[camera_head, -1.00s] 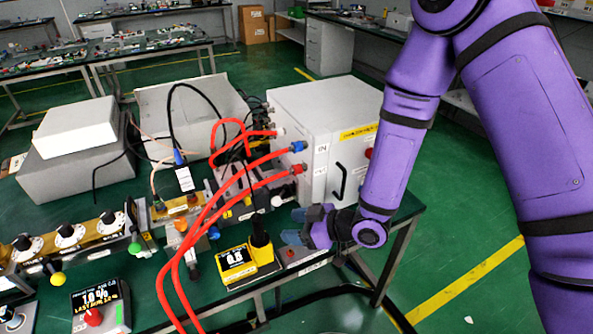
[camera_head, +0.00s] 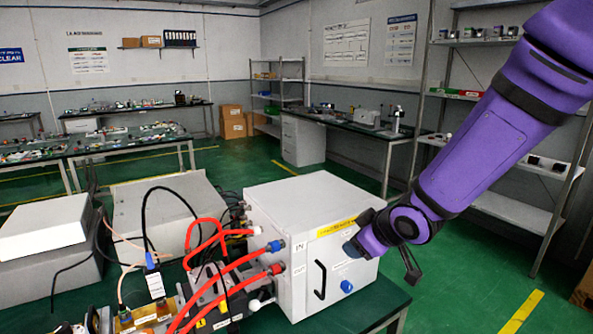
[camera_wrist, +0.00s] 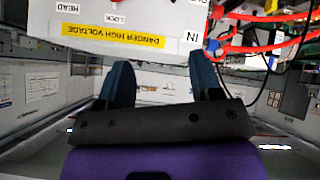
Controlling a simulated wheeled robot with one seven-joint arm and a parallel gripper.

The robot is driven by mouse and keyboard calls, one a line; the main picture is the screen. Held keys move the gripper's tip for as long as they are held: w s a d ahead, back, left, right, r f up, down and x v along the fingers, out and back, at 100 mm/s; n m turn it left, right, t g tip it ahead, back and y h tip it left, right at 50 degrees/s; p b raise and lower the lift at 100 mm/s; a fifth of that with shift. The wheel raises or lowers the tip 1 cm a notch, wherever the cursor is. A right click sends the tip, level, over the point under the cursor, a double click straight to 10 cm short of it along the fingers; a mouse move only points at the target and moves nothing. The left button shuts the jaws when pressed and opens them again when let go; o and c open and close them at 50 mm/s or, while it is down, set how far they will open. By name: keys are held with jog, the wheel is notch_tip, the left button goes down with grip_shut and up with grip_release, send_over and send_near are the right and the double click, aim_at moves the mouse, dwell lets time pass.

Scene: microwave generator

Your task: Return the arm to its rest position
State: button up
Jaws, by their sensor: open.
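My purple arm (camera_head: 485,145) comes in from the upper right of the head view. My gripper (camera_head: 358,234) is at its lower left end, in front of the upper right part of the white box's front face. In the wrist view my gripper (camera_wrist: 162,72) shows two dark blue fingers spread apart with nothing between them. The white box (camera_head: 300,190) fills the top of the wrist view, upside down, with a yellow high-voltage label (camera_wrist: 112,35). I cannot tell whether the fingers touch the box.
The box front has a black handle (camera_head: 320,280) and a blue knob (camera_head: 346,286). Red hoses (camera_head: 225,272) plug into its left side. Grey cases (camera_head: 165,215) stand left on the bench. Metal shelves (camera_head: 500,130) stand behind my arm. Green floor (camera_head: 455,265) is open at the right.

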jog(key=s+d+r+m+h, duration=0.2)
jog(key=s+d+r+m, duration=0.1)
jog(key=d+r, duration=0.4)
jog(key=s+d+r+m+g+h, duration=0.1)
jog(key=s+d+r+m, duration=0.2)
jog(key=s, duration=0.8)
jog(key=s+d+r+m+g+h, duration=0.1)
jog(key=s+d+r+m, duration=0.3)
jog(key=s, duration=0.7)
notch_tip(320, 180, up, 3)
jog(key=d, duration=0.2)
jog(key=shift+d+g, duration=0.3)
jog(key=shift+g, duration=0.1)
